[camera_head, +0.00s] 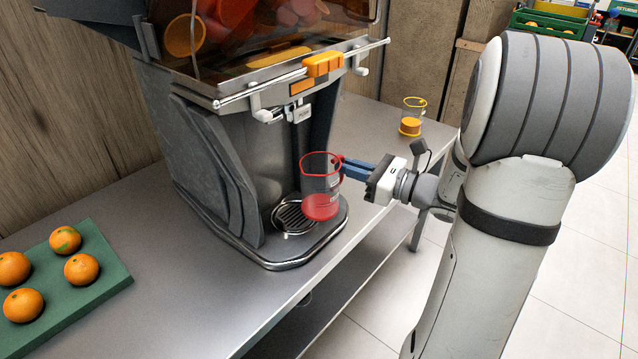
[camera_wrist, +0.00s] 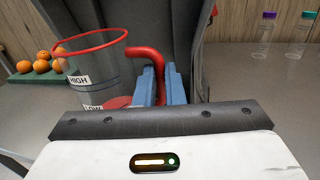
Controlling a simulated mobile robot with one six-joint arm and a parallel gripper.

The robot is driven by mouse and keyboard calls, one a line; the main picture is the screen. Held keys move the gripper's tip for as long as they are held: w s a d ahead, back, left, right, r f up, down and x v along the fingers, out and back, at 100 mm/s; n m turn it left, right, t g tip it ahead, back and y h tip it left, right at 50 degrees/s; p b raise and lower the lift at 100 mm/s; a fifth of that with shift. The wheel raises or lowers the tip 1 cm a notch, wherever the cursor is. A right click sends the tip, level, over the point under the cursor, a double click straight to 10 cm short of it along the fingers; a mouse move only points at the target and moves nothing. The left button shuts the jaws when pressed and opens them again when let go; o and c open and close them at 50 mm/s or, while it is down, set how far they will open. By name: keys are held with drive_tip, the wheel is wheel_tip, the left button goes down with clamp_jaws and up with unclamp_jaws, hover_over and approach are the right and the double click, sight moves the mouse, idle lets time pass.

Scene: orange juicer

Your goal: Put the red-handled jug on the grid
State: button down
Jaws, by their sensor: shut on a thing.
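The red-handled jug (camera_head: 320,186) is clear with a red rim and a red base. In the wrist view the jug (camera_wrist: 92,70) shows HIGH and LOW labels, and its red handle (camera_wrist: 150,58) is between the blue fingers. My gripper (camera_head: 346,168) is shut on that handle, coming from the right; it also shows in the wrist view (camera_wrist: 160,88). The jug is upright in front of the juicer. The round grid (camera_head: 291,217) lies in the juicer's drip tray, behind and left of the jug's base. I cannot tell whether the base touches the tray.
The juicer (camera_head: 240,130) stands on a steel table (camera_head: 130,200), its spout (camera_head: 301,112) above the grid. An orange-based jug (camera_head: 411,117) stands behind at right. A green board (camera_head: 95,280) with several oranges is at left. Two capped bottles (camera_wrist: 265,35) show in the wrist view.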

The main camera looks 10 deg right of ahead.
drive_tip(key=w+d+b+x, duration=0.1)
drive_tip(key=x, duration=0.7)
drive_tip(key=shift+w+f+b, duration=0.15)
drive_tip(key=shift+f+b, duration=1.5)
drive_tip(key=shift+f, duration=1.85)
drive_tip(key=shift+f, duration=0.1)
drive_tip(key=shift+f, duration=0.15)
drive_tip(key=c, duration=1.8)
unclamp_jaws()
